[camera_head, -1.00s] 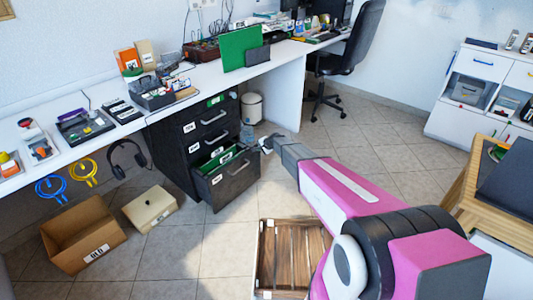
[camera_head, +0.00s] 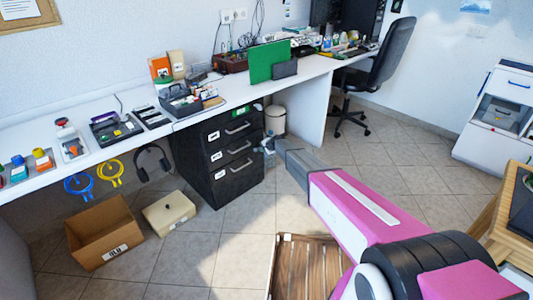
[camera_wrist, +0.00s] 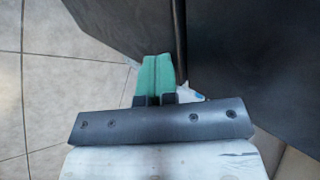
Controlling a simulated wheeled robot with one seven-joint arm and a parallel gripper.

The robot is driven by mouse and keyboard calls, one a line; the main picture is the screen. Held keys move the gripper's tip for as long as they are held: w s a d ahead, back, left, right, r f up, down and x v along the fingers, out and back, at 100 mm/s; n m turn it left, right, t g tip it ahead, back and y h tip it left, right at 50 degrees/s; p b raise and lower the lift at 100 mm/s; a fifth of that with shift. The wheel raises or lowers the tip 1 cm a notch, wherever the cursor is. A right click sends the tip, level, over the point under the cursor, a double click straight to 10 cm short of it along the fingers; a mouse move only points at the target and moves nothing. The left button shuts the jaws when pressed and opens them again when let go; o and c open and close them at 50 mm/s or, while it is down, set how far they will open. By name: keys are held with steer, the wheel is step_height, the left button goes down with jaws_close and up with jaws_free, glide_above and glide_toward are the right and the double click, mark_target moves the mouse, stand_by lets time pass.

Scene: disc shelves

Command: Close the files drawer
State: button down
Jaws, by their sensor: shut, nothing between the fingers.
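The files drawer is the bottom drawer (camera_head: 236,168) of the black cabinet under the white desk. Its front is flush, or nearly so, with the drawers above it, and no green folders show inside. My gripper (camera_head: 268,147) is beside the right front edge of the cabinet in the head view. In the wrist view my gripper (camera_wrist: 154,80) has its green fingers together, with nothing between them. Dark cabinet panels (camera_wrist: 245,60) with a narrow gap between them fill the upper right of that view. I cannot tell whether the fingers touch them.
A cardboard box (camera_head: 104,236) and a beige box (camera_head: 168,214) stand on the floor left of the cabinet. A wooden crate (camera_head: 306,240) is near my arm. A bin (camera_head: 275,120) and an office chair (camera_head: 384,72) stand behind. Tiled floor is free between them.

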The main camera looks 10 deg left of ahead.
steer(key=shift+w+a, duration=0.35)
steer(key=shift+a, duration=0.05)
steer(key=shift+w+a, duration=0.15)
steer(key=shift+a, duration=0.05)
steer(key=shift+d, duration=0.1)
steer(key=s+d+r+n+g+h, duration=0.2)
steer(key=s+d+r, duration=0.5)
steer(key=s+d, duration=0.7)
steer(key=s+d+r+n+g+h, duration=0.2)
steer(key=s+d+r, duration=0.6)
steer(key=s+d, duration=0.7)
steer(key=s+d+r+n+g+h, duration=0.1)
steer(key=s+d+r+n+h, duration=0.2)
steer(key=s, duration=2.2)
steer(key=d+r, duration=0.5)
steer(key=d, duration=0.6)
steer(key=shift+d+n+g, duration=0.2)
steer(key=shift+n+g, duration=0.1)
steer(key=shift+g, duration=0.1)
steer(key=c, duration=1.8)
jaws_free()
